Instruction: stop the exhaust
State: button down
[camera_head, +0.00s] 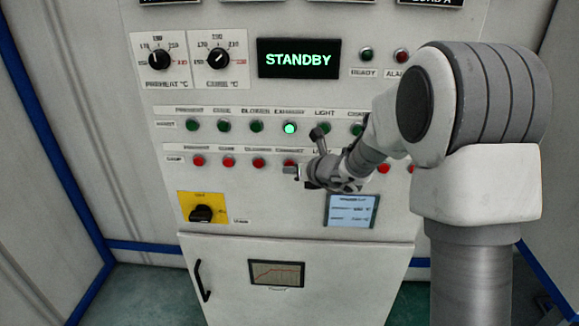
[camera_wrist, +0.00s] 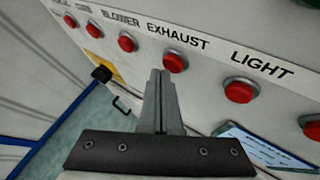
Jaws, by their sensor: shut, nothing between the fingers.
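The red exhaust stop button (camera_wrist: 175,62) shows in the wrist view, under the label EXHAUST. In the head view the same red button (camera_head: 289,162) is in the lower row, close to my gripper (camera_head: 289,171). The fingers of my gripper (camera_wrist: 162,73) are shut together and empty, with their tips at the left edge of the red button. I cannot tell whether they touch it. The green exhaust start button (camera_head: 290,128) in the upper row glows brightly; the other green buttons in view look dark.
Red stop buttons flank it: blower (camera_wrist: 127,41) to the left and light (camera_wrist: 239,90) to the right. The display (camera_head: 299,59) reads STANDBY. A yellow plate with a black rotary switch (camera_head: 201,214) and a small blue-grey screen (camera_head: 352,210) sit below the buttons.

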jog(key=shift+w, duration=0.5)
dwell(0.4)
jog(key=shift+s, duration=0.2)
jog(key=shift+s+b, duration=0.55)
jog(key=shift+s, duration=0.15)
jog(key=s+b, duration=0.2)
jog(key=s, duration=0.3)
jog(key=shift+a+b, duration=0.15)
jog(key=shift+b, duration=0.2)
dwell(0.4)
